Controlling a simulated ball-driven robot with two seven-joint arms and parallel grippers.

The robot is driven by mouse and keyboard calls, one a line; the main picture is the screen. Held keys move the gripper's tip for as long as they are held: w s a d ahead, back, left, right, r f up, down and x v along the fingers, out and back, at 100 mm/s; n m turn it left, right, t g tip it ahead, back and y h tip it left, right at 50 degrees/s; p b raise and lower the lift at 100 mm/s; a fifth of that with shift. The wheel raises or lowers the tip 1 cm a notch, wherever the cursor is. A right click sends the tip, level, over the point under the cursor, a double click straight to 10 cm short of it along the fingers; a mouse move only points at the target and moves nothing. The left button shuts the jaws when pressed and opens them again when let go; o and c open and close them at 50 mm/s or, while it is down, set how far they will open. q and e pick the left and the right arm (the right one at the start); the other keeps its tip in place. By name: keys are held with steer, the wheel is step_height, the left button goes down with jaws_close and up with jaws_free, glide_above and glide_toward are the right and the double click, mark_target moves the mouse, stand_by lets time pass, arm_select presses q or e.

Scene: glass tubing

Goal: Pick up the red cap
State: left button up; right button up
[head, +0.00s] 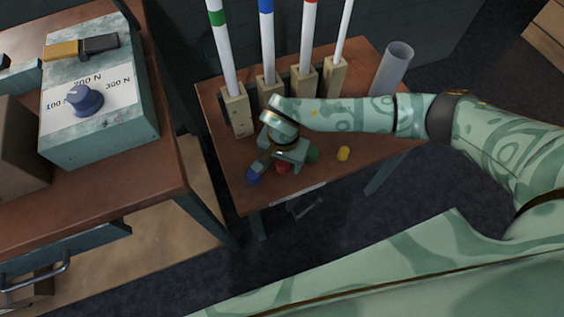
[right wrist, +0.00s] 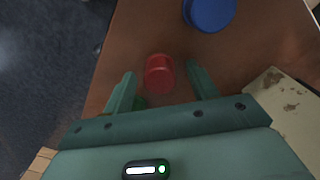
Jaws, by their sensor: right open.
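The red cap (right wrist: 159,74) stands on the brown table, between and just beyond the two open fingers of my right gripper (right wrist: 160,82) in the right wrist view. In the head view the red cap (head: 283,168) is partly hidden under my right gripper (head: 277,167), which points down over the table's front part. The gripper is open and empty. I cannot tell how far above the table its fingertips are. My left gripper is not in view.
A blue cap (head: 253,176) lies left of the red one, a green cap (head: 312,155) and a yellow cap (head: 343,154) to its right. Several tubes in wooden blocks (head: 236,112) stand behind, with a clear cylinder (head: 394,66). A force box (head: 97,100) is on the left table.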

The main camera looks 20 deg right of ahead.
steer(key=shift+r, duration=0.2)
steer(key=shift+c, duration=1.2)
steer(key=c, duration=0.8)
steer(key=shift+r, duration=0.15)
step_height(320, 180, up, 4)
steer(key=p, duration=0.2)
steer(key=shift+d+p, duration=0.1)
steer(key=shift+p, duration=0.3)
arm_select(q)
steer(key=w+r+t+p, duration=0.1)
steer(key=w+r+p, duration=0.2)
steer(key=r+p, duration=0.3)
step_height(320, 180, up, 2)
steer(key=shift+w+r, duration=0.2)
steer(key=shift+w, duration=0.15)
arm_select(e)
steer(key=s+d+r, duration=0.8)
steer(key=s+d, duration=0.1)
steer(key=d, duration=0.1)
steer(key=shift+s+r, duration=0.3)
steer(key=shift+s, duration=0.1)
